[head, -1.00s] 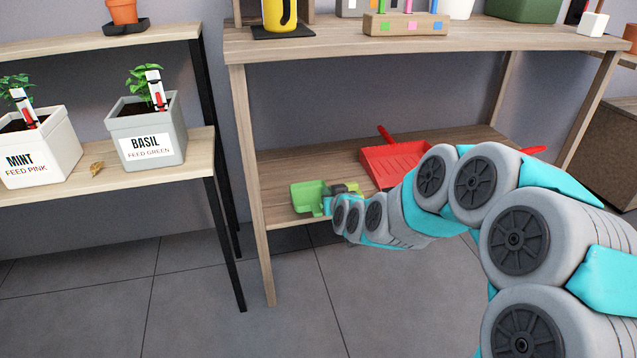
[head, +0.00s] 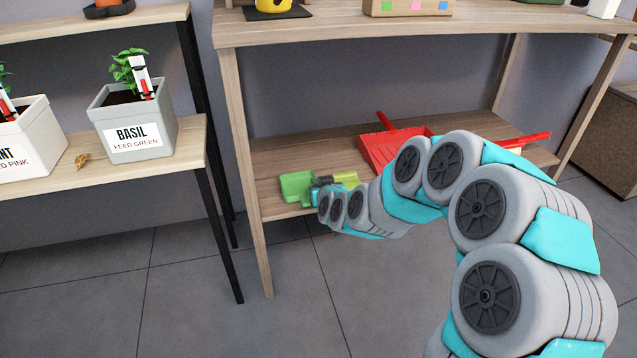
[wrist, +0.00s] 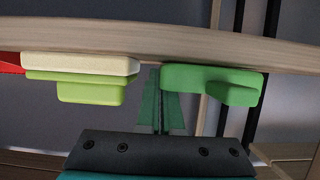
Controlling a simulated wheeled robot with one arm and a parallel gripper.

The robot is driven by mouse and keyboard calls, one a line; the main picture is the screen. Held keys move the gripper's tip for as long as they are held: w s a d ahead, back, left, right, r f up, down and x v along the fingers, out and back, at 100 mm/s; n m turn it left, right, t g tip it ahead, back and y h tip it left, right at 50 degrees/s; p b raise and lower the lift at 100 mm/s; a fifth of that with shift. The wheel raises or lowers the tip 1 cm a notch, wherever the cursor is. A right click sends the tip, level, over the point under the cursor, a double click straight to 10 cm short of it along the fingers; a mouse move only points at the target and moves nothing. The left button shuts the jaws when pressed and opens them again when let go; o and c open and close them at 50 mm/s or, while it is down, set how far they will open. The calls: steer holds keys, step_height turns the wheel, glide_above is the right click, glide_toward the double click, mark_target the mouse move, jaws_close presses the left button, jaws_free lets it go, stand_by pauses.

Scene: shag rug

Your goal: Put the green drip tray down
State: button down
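The green drip tray (head: 297,187) is at the front left of the lower shelf (head: 280,160), lying about level at the board. In the wrist view the tray (wrist: 200,78) is right of my fingertips, with its near end at them. My gripper (head: 319,190) is low at the shelf's front edge. In the wrist view my gripper (wrist: 158,80) has its fingers nearly together, apparently on the tray's end. The exact contact is hard to see.
A lime and cream block-like object (head: 345,178) lies just right of the tray; it also shows in the wrist view (wrist: 85,78). A red dustpan (head: 385,150) lies farther right. The upper board (head: 350,30) overhangs. A shelf leg (head: 246,180) stands left.

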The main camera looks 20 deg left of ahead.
steer(key=c, duration=1.4)
jaws_free()
steer(key=shift+f, duration=0.1)
steer(key=shift+o, duration=0.2)
steer(key=shift+r, duration=0.25)
steer(key=b+v, duration=0.1)
steer(key=v, duration=1.1)
